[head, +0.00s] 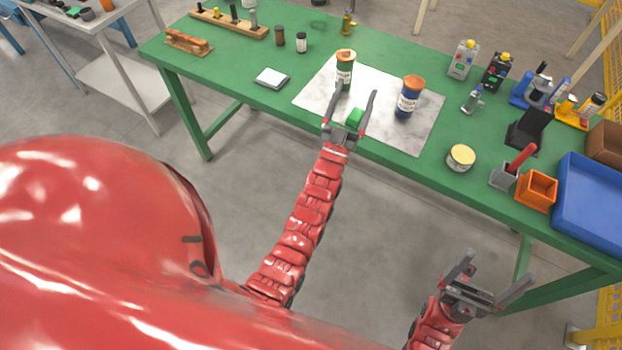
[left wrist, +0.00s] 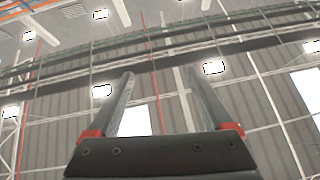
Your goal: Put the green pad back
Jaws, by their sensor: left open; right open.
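The green pad (head: 355,117) is a small bright green block at the front edge of the pale marbled mat (head: 405,133). In the head view it shows between the fingers of my left gripper (head: 356,89), near their base, and is partly hidden by the gripper. My left gripper is open; I cannot tell whether it touches the pad. In the left wrist view the open fingers (left wrist: 160,80) have only ceiling and wall behind them, with no pad in sight. My right gripper (head: 495,268) is open and empty, in front of the table, low at the right.
Two orange-lidded canisters, one white (head: 345,72) and one blue (head: 407,104), stand on the mat close to my left gripper. A round tin (head: 460,158), orange bin (head: 537,190) and blue tray (head: 590,205) are at the right of the green table (head: 225,75).

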